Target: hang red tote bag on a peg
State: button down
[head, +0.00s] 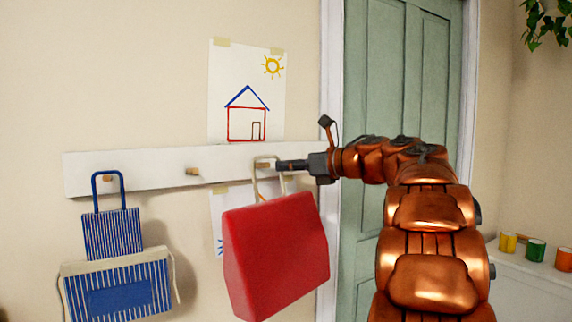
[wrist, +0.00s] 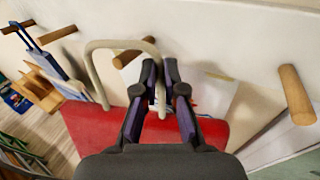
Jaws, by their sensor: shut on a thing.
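The red tote bag (head: 275,255) hangs upright from my gripper (head: 279,165) just in front of the white peg rail (head: 225,161). My gripper is shut on one side of the bag's cream handle (head: 255,181). In the wrist view, the fingertips (wrist: 160,72) pinch the handle (wrist: 91,65), and the red bag (wrist: 85,132) lies below, partly hidden by my gripper. A wooden peg (wrist: 127,58) shows within the outline of the handle loop; it also shows in the head view (head: 265,165). I cannot tell whether the handle rests on it.
A blue-striped bag (head: 112,234) hangs on the left peg (head: 107,178), with a wider striped bag (head: 118,287) below it. The middle peg (head: 193,171) is bare. Another bare peg (wrist: 296,95) shows at right in the wrist view. A green door (head: 400,75) stands right of the rail.

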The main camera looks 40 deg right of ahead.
jog(key=shift+w+r, duration=0.1)
jog(key=shift+w, duration=0.3)
jog(key=shift+w+d+f+b, duration=0.1)
jog(key=shift+w+f+b, duration=0.5)
jog(key=shift+w, duration=0.1)
jog(key=shift+r, duration=0.1)
